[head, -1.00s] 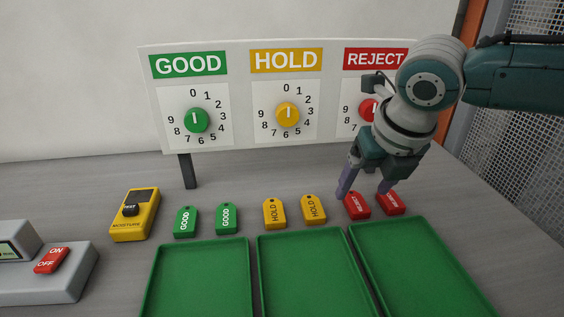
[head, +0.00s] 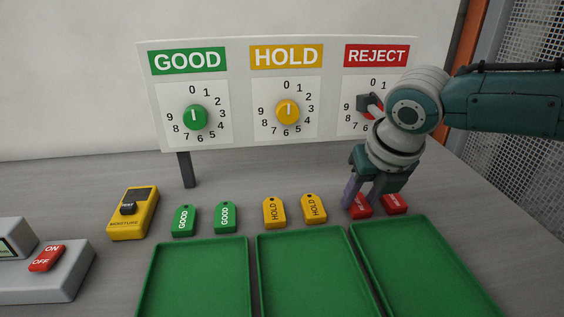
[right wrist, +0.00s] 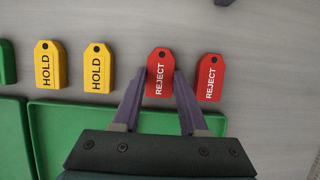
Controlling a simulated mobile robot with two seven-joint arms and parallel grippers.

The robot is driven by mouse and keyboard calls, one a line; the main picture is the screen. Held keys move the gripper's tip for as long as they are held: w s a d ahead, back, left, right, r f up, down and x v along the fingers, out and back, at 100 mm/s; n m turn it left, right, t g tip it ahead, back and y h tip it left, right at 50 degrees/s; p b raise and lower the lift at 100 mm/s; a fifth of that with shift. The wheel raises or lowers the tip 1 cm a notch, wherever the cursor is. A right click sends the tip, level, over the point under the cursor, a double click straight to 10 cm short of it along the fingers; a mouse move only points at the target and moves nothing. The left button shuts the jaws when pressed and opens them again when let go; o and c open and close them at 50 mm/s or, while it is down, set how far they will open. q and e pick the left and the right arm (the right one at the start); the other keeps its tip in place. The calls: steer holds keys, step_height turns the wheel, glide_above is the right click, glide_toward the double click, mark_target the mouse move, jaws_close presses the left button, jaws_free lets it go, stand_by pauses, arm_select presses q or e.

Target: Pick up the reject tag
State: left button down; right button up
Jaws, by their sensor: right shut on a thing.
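Two red reject tags lie side by side on the table behind the right green tray. My right gripper (head: 362,205) is shut on the left reject tag (head: 361,210), which lies between its purple fingers. In the right wrist view the fingers are on both sides of this reject tag (right wrist: 160,72). The other reject tag (head: 395,204) lies just to the right, apart from the gripper; it also shows in the right wrist view (right wrist: 210,78). I cannot tell whether the held tag touches the table. My left gripper is not in view.
Two yellow hold tags (head: 274,212) and two green good tags (head: 184,220) lie to the left. Three green trays (head: 251,285) stand in front. A board (head: 235,130) with dials stands behind. A yellow moisture meter (head: 133,215) and an on/off switch box (head: 50,275) are at left.

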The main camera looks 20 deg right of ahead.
jaws_close()
steer(key=shift+r, duration=0.15)
